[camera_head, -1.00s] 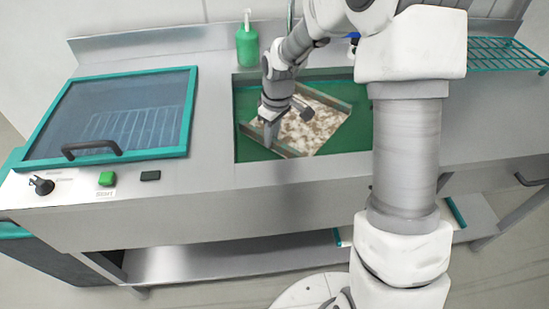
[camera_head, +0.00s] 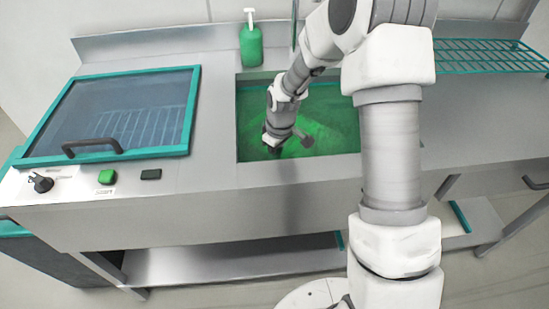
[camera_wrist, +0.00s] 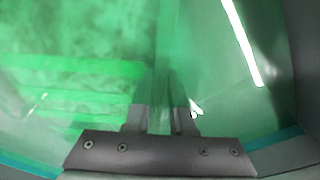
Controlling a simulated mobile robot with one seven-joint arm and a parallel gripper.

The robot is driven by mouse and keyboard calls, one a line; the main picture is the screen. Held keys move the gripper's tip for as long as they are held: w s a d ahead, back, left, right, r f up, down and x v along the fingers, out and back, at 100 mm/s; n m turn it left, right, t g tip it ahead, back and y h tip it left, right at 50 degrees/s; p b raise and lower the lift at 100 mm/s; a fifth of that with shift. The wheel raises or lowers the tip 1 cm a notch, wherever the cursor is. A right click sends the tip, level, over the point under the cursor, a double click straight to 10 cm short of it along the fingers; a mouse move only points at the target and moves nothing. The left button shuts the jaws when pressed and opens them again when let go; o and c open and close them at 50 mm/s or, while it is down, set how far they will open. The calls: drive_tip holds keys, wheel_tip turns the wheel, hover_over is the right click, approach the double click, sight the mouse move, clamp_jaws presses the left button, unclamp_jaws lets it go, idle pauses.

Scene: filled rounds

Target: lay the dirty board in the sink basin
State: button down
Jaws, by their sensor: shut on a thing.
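The sink basin (camera_head: 241,120) lies in the middle of the counter, with murky green water (camera_head: 335,125) in it. My gripper (camera_head: 272,148) reaches down into the left part of the basin, its tips in the water. In the wrist view my gripper (camera_wrist: 160,120) is shut on the dirty board's edge. The board (camera_wrist: 70,50) shows there as a blurred, blotchy surface tinted green. In the head view the board is hidden under the water. I cannot tell whether it touches the basin floor.
A green soap bottle (camera_head: 251,42) stands behind the basin. A glass-lidded unit with a teal frame (camera_head: 105,156) and a black handle is at left. A green wire rack (camera_head: 490,56) sits at back right. The counter right of the basin looks clear.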

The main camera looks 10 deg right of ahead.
drive_tip(key=c, duration=0.8)
unclamp_jaws()
drive_tip(key=shift+o, duration=0.2)
drive_tip(key=s+d+r+m+t+p, duration=0.1)
drive_tip(key=s+d+r, duration=0.15)
drive_tip(key=r, duration=0.55)
drive_tip(key=s+d+r+m+h+p, duration=0.1)
drive_tip(key=s+r, duration=0.3)
drive_tip(key=r, duration=0.4)
drive_tip(key=s+d+r+m+t+p, duration=0.15)
drive_tip(key=s+r, duration=0.25)
drive_tip(key=r, duration=0.5)
drive_tip(key=s+d+r+m+t, duration=0.1)
drive_tip(key=s+r+m, duration=0.1)
drive_tip(key=s, duration=0.5)
drive_tip(key=s+d+r+m+t+b, duration=0.1)
drive_tip(key=s+r+m, duration=0.2)
drive_tip(key=s, duration=0.4)
drive_tip(key=shift+s+d, duration=0.3)
drive_tip(key=shift+r+m, duration=0.1)
drive_tip(key=shift+m, duration=0.15)
